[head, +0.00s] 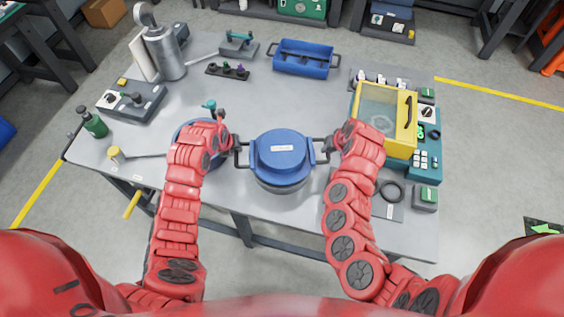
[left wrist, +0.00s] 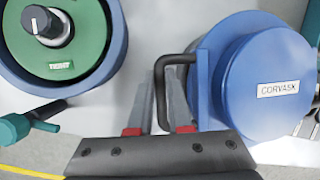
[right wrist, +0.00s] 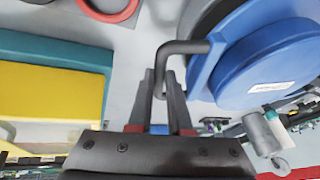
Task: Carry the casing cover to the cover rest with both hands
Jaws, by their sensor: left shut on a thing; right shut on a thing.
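The casing cover (head: 281,152) is a blue round lid with a white label and a dark handle on each side. It looks level, over a dark grey round body (head: 283,186); I cannot tell whether they touch. My left gripper (head: 230,144) is shut on the left handle, which shows between its fingers in the left wrist view (left wrist: 165,85). My right gripper (head: 329,147) is shut on the right handle, also seen in the right wrist view (right wrist: 170,60). I cannot tell which thing is the cover rest.
A blue round unit with a green centre and knob (left wrist: 60,45) stands left of the cover, partly behind my left arm. A yellow-framed box (head: 384,112) is close on the right. A blue tray (head: 303,60) stands at the back.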

